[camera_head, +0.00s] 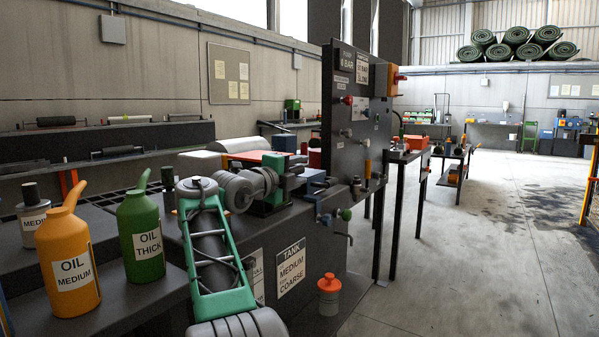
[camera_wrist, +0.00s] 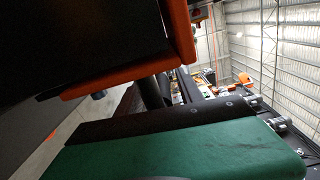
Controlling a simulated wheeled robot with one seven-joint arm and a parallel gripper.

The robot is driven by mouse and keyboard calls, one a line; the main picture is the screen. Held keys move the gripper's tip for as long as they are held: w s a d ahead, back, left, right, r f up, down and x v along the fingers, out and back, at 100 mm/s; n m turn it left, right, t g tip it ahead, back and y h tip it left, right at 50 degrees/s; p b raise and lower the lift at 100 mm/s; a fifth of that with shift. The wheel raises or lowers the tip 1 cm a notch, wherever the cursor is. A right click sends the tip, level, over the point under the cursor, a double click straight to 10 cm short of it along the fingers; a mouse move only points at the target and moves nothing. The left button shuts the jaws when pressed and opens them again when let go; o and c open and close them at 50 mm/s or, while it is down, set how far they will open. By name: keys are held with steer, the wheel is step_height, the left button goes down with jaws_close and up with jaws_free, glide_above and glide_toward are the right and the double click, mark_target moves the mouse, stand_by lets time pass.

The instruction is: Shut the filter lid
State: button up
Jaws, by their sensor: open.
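My gripper (camera_head: 298,168) is at the machine bench, beside the left side of the upright dark control panel (camera_head: 345,115). It is open, with nothing seen between its fingers. In the wrist view one wide green finger with a dark pad fills the bottom. An orange-edged dark part (camera_wrist: 181,35) hangs close above it, apart from the finger. An orange-red flat-topped part (camera_head: 252,157) shows just behind my gripper in the head view. It may be the filter lid, but I cannot tell for sure, and my arm partly hides it.
An orange oil bottle (camera_head: 68,262) and a green oil bottle (camera_head: 141,238) stand left of my arm. An orange-capped container (camera_head: 328,294) stands low in front. Valves and knobs stick out from the panel. The floor at right (camera_head: 480,240) is clear.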

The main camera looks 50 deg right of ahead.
steer(key=a, duration=0.7)
steer(key=shift+s+a, duration=0.3)
steer(key=shift+a, duration=0.05)
